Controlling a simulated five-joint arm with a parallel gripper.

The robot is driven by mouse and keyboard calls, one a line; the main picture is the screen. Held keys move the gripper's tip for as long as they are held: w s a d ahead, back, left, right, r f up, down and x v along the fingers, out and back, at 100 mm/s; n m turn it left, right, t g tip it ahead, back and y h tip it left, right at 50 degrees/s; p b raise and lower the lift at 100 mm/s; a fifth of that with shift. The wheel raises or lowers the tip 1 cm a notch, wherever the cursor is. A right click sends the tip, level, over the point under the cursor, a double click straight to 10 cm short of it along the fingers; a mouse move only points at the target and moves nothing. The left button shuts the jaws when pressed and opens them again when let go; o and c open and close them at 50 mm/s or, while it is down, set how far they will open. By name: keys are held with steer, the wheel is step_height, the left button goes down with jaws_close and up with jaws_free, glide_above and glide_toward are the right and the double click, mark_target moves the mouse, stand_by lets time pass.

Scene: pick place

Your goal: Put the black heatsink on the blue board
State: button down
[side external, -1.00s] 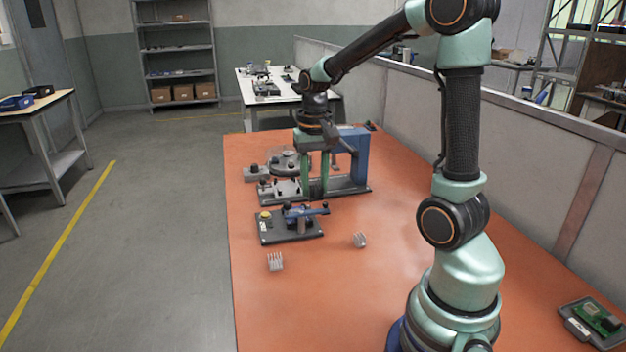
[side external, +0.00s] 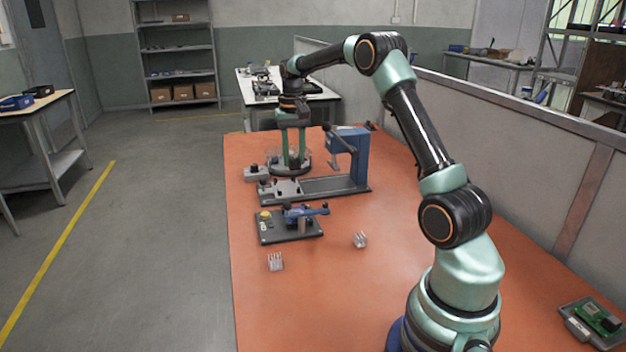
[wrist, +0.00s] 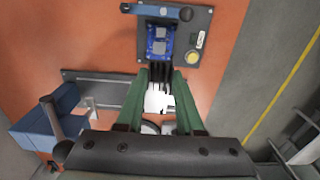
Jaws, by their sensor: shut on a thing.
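The black heatsink (wrist: 160,75) is between the green fingers of my gripper (wrist: 162,80), which are shut on it. In the side view my gripper (side external: 292,158) is low over the far part of the orange table, and the heatsink is too small there to tell clearly. The blue board (wrist: 158,40) lies on a dark fixture plate (wrist: 204,22), ahead of the fingertips in the wrist view. The fixture (side external: 268,237) is nearer the side camera than my gripper, apart from it. Its blue lever partly hides the board there.
A blue press (side external: 350,155) with a long dark base stands between the fixture and my gripper. Silver heatsinks stand in front at the left (side external: 275,262) and right (side external: 360,240). A green board (side external: 598,315) lies in a tray at right. The front table is mostly clear.

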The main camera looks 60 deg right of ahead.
steer(key=shift+w+d+f, duration=0.2)
steer(key=shift+w+d, duration=0.05)
steer(key=shift+d, duration=0.1)
steer(key=shift+a+f, duration=0.1)
steer(key=shift+f, duration=5.85)
steer(key=shift+f, duration=0.8)
steer(key=shift+c, duration=2.3)
jaws_free()
steer(key=c, duration=0.4)
steer(key=shift+o, duration=0.2)
step_height(320, 180, up, 7)
